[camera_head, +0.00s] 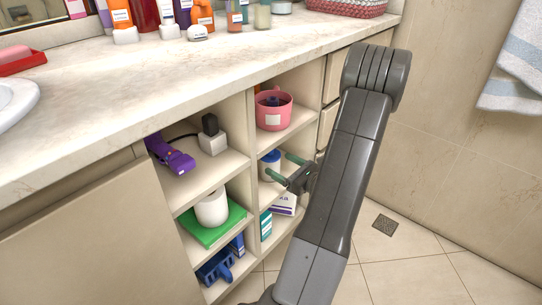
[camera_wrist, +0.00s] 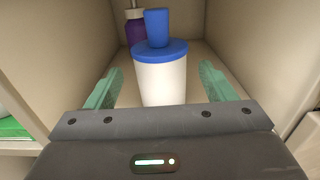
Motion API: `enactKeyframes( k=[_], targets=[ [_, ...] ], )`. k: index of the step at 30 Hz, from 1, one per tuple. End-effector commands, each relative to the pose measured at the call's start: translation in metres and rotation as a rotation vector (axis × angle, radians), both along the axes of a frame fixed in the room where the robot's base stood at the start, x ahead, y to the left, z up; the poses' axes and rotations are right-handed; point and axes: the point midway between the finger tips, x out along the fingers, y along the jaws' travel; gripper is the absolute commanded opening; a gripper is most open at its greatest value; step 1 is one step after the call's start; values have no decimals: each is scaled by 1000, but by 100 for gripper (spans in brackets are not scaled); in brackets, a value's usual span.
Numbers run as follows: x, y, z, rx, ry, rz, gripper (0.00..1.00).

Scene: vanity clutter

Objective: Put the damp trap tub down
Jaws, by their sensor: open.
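A white tub with a blue lid (camera_wrist: 161,80), which looks like the damp trap tub, stands upright on a shelf inside a cubby in the wrist view. In the head view the tub (camera_head: 269,165) shows in the middle right cubby, partly hidden by my gripper. My gripper (camera_wrist: 160,90) is open, its green fingers on either side of the tub, with gaps visible on both sides. In the head view my gripper (camera_head: 283,167) reaches into that cubby from the right. A smaller blue piece (camera_wrist: 157,27) appears on or just behind the lid.
A purple bottle (camera_wrist: 135,27) stands behind the tub. The cubby walls are close on both sides. A pink pot (camera_head: 274,112) is on the shelf above; boxes (camera_head: 283,204) are below. A white roll (camera_head: 212,208) on a green item (camera_head: 205,236) is in the left column.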

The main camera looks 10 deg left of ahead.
Motion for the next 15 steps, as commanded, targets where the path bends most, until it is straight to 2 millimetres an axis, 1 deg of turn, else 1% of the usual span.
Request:
enactKeyframes(
  k=[1, 6, 10, 15],
  targets=[
    [-5, -9, 2, 1, 3, -5, 77],
    [-18, -29, 1, 0, 1, -3, 77],
    [-24, -37, 1, 1, 1, -1, 77],
    [-26, -40, 0, 1, 1, 0, 77]
  ],
)
